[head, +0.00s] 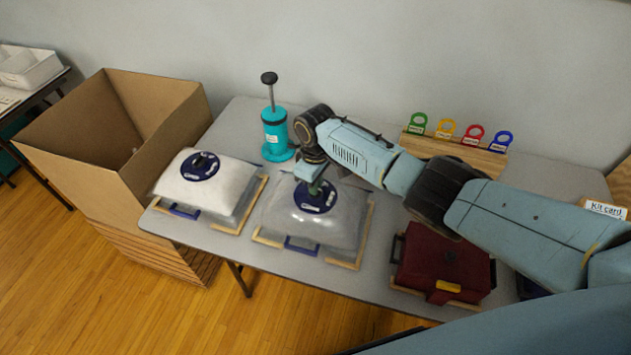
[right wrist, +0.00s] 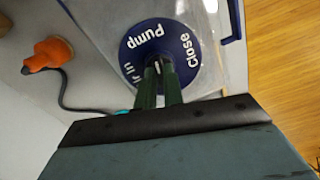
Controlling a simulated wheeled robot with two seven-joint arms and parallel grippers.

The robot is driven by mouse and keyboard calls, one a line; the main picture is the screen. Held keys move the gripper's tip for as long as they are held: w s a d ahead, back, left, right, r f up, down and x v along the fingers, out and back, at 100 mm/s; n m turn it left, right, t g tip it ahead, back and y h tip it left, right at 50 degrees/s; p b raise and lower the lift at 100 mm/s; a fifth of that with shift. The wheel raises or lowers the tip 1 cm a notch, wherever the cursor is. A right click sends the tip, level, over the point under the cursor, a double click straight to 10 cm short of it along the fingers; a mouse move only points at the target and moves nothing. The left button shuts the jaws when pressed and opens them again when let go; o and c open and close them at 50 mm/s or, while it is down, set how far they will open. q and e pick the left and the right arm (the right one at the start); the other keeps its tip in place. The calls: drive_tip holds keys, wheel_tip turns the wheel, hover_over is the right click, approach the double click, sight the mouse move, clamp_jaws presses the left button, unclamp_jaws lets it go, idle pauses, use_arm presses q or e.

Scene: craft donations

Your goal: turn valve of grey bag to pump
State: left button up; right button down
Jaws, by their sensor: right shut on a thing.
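The grey bag (head: 335,225) lies in a wooden frame in the middle of the table. On its top is a dark blue valve disc (head: 316,204), which also shows in the right wrist view (right wrist: 183,45) with the words "Pump", "Close" and partly hidden "Air in". My right gripper (right wrist: 158,72) comes down over the disc's middle with its green fingers shut on the valve knob. The fingers hide most of the knob, so I cannot tell which word it points to. My left gripper is not in view.
A white bag (head: 221,193) with a similar blue valve lies left of it. A teal pump (head: 274,132) stands behind. An open cardboard box (head: 160,140) is at left. A dark red case (head: 441,262) and a rack of coloured rings (head: 455,152) are right. An orange piece (right wrist: 48,54) trails a dark hose.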

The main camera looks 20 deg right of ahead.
drive_tip(key=shift+n, duration=1.2)
drive_tip(key=c, duration=1.5)
unclamp_jaws()
drive_tip(key=shift+r, duration=0.6)
wheel_tip(320, 180, up, 12)
drive_tip(key=p, duration=0.1)
drive_tip(key=shift+r, duration=0.15)
